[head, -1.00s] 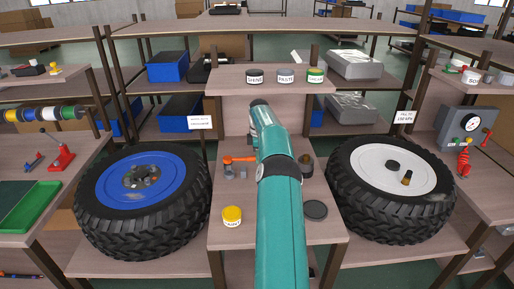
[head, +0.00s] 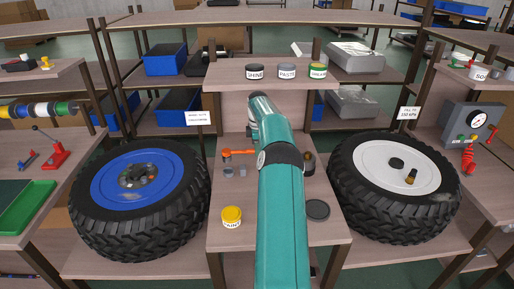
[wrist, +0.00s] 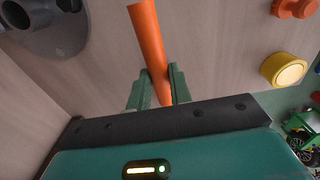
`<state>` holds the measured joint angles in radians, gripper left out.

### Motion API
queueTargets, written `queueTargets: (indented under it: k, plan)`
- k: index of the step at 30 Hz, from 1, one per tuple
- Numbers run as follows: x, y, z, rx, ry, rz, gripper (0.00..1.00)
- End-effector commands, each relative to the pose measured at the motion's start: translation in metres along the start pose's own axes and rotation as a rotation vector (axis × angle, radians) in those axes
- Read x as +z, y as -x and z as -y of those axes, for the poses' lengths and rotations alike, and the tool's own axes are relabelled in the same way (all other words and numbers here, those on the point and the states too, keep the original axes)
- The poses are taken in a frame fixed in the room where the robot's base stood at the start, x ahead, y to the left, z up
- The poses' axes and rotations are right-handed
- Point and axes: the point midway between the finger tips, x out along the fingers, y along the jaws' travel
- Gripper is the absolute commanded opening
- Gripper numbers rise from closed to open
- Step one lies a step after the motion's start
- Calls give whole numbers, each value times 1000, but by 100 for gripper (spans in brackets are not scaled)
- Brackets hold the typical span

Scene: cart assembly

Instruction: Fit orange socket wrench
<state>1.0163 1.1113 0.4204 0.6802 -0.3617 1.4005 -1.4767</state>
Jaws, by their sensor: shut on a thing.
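My gripper (wrist: 158,86) is shut on that handle. My arm hides the gripper in the head view. The blue-rimmed wheel (head: 105,185) stands left of the bench, with small parts at its hub. The white-rimmed wheel (head: 423,172) stands to the right. The wrench's socket end cannot be made out clearly.
Small grey pieces (head: 229,171) lie near the wrench. A yellow-lidded jar (head: 232,217) and a dark round lid (head: 317,210) sit nearer the front. Several jars (head: 287,71) stand on the raised shelf. A gauge box (head: 472,128) is at right; a green tray (head: 25,208) at left.

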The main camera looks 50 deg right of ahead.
Motion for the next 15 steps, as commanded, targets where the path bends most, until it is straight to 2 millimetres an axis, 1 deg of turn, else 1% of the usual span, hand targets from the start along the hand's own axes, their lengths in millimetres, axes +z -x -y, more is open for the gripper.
queueTargets:
  k: [1, 8, 11, 15]
  plan:
    - [0, 3, -1, 6, -1, 0, 0]
    - [0, 4, -4, 8, -1, -1, 0]
    - [0, -4, -3, 5, -1, -1, 0]
    - [0, -19, -3, 3, 0, -1, 0]
